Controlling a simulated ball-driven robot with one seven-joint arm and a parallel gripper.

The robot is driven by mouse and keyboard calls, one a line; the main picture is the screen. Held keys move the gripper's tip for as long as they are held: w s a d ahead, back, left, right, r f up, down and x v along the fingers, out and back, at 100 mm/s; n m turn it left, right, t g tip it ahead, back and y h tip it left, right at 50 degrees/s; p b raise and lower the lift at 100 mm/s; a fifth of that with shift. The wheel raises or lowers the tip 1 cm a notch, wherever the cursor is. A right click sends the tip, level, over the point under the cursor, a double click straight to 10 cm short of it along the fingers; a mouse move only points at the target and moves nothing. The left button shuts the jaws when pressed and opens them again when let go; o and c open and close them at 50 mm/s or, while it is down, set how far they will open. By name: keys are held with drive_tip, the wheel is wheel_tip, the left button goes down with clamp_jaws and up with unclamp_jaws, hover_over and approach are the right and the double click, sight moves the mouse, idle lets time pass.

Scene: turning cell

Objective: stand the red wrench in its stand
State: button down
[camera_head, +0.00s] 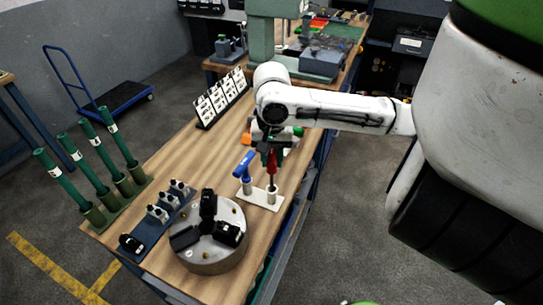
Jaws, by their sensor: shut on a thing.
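The red wrench (272,166) is upright in my gripper (268,149), with its lower end over or in the right socket of the white stand (259,199). I cannot tell whether that end is inside the socket or just touching its top. My gripper is shut on the upper part of the wrench and hides its top. A blue-handled wrench (244,164) stands in the left socket of the same stand, close to the left of the red one.
A round three-jaw chuck (208,263) sits in front of the stand, left of it. A blue rack with tool holders (160,228) and several green tubes (86,157) stand farther left. A white card rack (220,98) is behind. Wooden bench top (190,150) is clear between.

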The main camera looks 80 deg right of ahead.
sight(272, 150)
drive_tip(key=shift+f+b, duration=1.3)
drive_tip(key=shift+f, duration=0.15)
drive_tip(key=shift+f+b, duration=0.85)
drive_tip(key=shift+f, duration=0.7)
drive_tip(key=c, duration=0.8)
unclamp_jaws()
wheel_tip(272, 150, up, 11)
drive_tip(key=shift+f, duration=0.1)
